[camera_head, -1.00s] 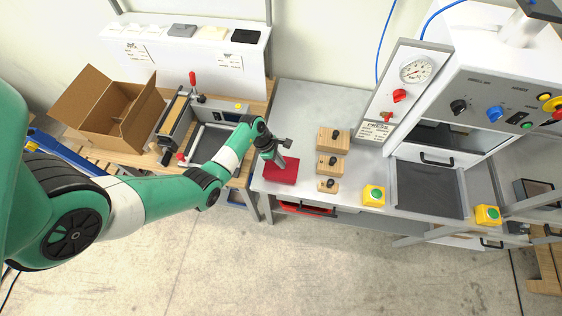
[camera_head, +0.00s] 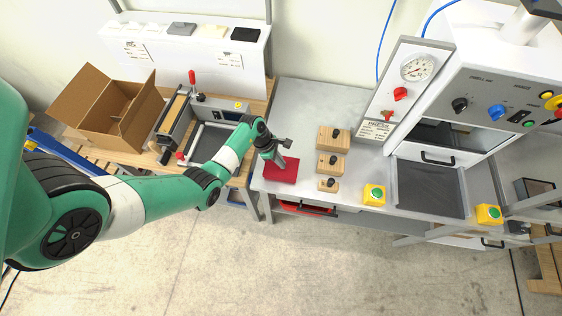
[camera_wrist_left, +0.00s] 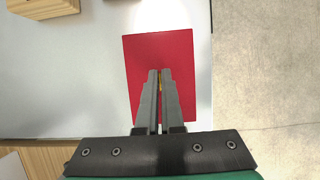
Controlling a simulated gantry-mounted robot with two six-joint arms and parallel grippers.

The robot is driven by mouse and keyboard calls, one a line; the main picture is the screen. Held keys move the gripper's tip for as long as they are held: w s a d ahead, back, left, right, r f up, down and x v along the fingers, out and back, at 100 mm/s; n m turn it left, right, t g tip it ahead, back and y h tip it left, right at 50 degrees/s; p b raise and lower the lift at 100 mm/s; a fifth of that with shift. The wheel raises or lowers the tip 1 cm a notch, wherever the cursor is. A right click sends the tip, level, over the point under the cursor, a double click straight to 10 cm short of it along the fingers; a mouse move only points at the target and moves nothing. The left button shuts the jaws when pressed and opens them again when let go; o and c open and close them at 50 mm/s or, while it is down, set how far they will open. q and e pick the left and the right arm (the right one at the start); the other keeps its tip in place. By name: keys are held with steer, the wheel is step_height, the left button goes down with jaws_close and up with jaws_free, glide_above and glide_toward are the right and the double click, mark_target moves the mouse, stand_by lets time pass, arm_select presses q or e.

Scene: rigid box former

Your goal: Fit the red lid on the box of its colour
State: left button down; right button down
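A flat red panel, which looks like the red lid (camera_head: 284,173), is at the left front of the grey bench; it also shows in the left wrist view (camera_wrist_left: 178,55). I cannot tell whether a box of the same colour is beneath it. My left gripper (camera_head: 275,160) points down over the panel. In the left wrist view its fingers (camera_wrist_left: 160,78) are close together over the panel's middle, with a small yellow piece showing between the tips. It looks shut on that piece, which seems to be part of the lid. My right gripper is not in view.
Several wooden blocks with black knobs (camera_head: 333,138) stand just right of the panel. A yellow button box (camera_head: 374,195) and the press (camera_head: 485,100) are farther right. An open cardboard box (camera_head: 108,105) and a sealer (camera_head: 178,118) are on the left table.

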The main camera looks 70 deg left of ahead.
arm_select(q)
steer(key=c, duration=1)
jaws_free()
steer(key=p+v, duration=0.3)
steer(key=v, duration=0.8)
steer(key=shift+s+a+r, duration=0.1)
steer(key=shift+r, duration=0.15)
